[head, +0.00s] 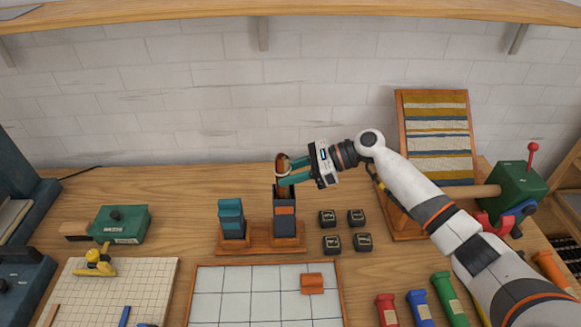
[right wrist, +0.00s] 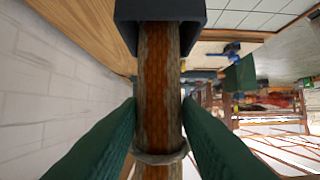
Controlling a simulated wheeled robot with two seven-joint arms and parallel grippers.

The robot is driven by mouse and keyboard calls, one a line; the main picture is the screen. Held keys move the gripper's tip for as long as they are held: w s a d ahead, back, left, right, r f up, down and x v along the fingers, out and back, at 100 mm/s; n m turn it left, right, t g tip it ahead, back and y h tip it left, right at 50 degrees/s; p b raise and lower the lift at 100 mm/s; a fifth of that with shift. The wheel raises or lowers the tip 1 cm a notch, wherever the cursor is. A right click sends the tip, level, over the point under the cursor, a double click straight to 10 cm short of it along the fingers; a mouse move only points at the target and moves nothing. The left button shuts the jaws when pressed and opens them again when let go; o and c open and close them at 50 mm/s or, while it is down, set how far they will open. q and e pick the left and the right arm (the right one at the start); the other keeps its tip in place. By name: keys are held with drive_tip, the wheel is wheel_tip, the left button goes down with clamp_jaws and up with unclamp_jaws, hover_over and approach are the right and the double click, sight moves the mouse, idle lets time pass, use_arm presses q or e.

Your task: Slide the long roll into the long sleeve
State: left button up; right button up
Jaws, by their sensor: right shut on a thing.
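The long roll (head: 281,190) is brown and stands upright, with a pale band around it that shows in the right wrist view (right wrist: 160,156). My right gripper (head: 284,173) is shut on the roll from the right, with a green finger on each side. The long sleeve (head: 285,222) is a dark square tube with an orange mark, standing on a wooden base (head: 262,245). The roll's lower end appears to be inside the sleeve's mouth, whose dark rim shows in the right wrist view (right wrist: 127,28). How deep it sits is hidden. My left gripper is not in view.
A shorter teal-topped holder (head: 231,220) stands left of the sleeve on the same base. Several small black blocks (head: 331,243) lie to the right. A woven board (head: 438,135) stands behind right.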

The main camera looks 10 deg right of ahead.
drive_tip(key=shift+f+b, duration=0.7)
drive_tip(key=shift+f, duration=1.6)
drive_tip(key=o, duration=0.9)
drive_tip(key=shift+o, duration=0.2)
drive_tip(key=shift+d+r, duration=0.1)
drive_tip(key=shift+d, duration=0.45)
drive_tip(key=shift+o, duration=0.7)
drive_tip(key=b+v, duration=0.2)
drive_tip(key=v, duration=0.9)
drive_tip(key=shift+s, duration=0.2)
drive_tip(key=shift+w+a, duration=0.15)
